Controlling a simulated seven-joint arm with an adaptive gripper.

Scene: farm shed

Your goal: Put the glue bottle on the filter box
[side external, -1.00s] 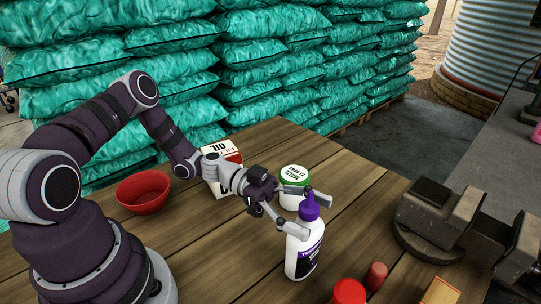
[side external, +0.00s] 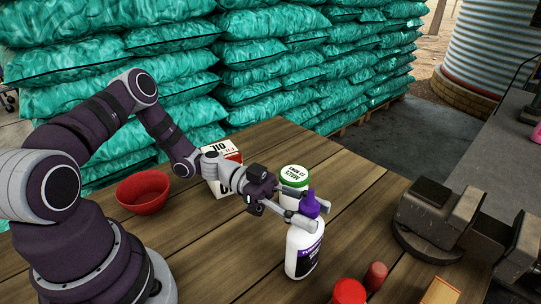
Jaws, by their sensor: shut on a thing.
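The glue bottle (side external: 303,248) is white with a purple cap and a dark purple label. It stands upright on the wooden table in the side external view. My gripper (side external: 309,213) is shut on the bottle's upper part, around the cap and shoulder. The filter box (side external: 222,168), white and red with "OIL" lettering, stands on the table behind my wrist, which hides part of it.
A white tub with a green lid (side external: 294,177) stands just behind the bottle. A red bowl (side external: 142,192) is at left. A red lid (side external: 349,291) and a red cylinder (side external: 376,276) are at the front, with a vise (side external: 437,215) at right.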

